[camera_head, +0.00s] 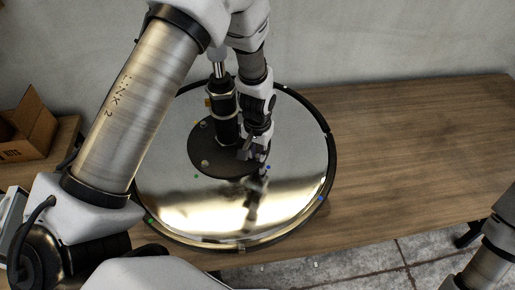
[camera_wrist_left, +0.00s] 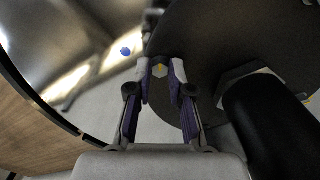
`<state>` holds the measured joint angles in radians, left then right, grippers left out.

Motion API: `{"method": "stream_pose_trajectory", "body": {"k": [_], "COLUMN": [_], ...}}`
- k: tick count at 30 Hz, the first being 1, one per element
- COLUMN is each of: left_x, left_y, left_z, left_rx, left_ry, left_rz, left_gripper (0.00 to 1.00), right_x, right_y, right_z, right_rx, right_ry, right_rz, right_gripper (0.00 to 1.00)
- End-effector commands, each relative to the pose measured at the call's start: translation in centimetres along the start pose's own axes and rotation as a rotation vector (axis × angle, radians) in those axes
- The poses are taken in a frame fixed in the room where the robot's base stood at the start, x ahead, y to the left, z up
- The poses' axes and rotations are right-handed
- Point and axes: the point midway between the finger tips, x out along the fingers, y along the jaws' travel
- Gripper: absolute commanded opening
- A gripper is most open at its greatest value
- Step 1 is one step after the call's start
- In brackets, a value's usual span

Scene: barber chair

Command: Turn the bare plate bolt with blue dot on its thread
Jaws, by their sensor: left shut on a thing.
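The dark round plate (camera_head: 205,148) lies on the shiny chair base disc (camera_head: 180,205), with the black chair column (camera_head: 222,110) rising from it. My left gripper (camera_head: 246,153) reaches down to the right part of the plate. In the left wrist view its two fingers (camera_wrist_left: 161,74) are closed on the sides of a small bolt head (camera_wrist_left: 159,71) near the plate's edge. A blue dot (camera_wrist_left: 126,50) lies on the shiny disc beside this bolt. The bolt's thread is hidden. Another bolt (camera_head: 205,163) shows at the plate's front left. My right gripper is out of view.
The disc lies on a wooden table (camera_head: 420,125) with free room to its right. An open cardboard box (camera_head: 28,128) stands at the far left. The column stands close to my left gripper, at the right of the left wrist view. Green dots (camera_head: 150,220) mark the disc.

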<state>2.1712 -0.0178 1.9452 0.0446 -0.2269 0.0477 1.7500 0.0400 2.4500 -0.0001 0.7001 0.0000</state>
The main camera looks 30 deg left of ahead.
Motion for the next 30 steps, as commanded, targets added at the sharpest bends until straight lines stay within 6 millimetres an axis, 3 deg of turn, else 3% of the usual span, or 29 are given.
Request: {"method": "stream_pose_trajectory", "body": {"k": [30], "left_x": [-0.3], "left_y": [0.0], "left_z": [-0.3], "left_rx": [0.909], "left_ry": [0.008], "left_rz": [-0.003], "left_gripper": [0.00], "right_x": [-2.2], "right_y": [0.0], "right_z": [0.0], "right_rx": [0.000], "right_ry": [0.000], "right_rz": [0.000], "right_gripper": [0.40]}}
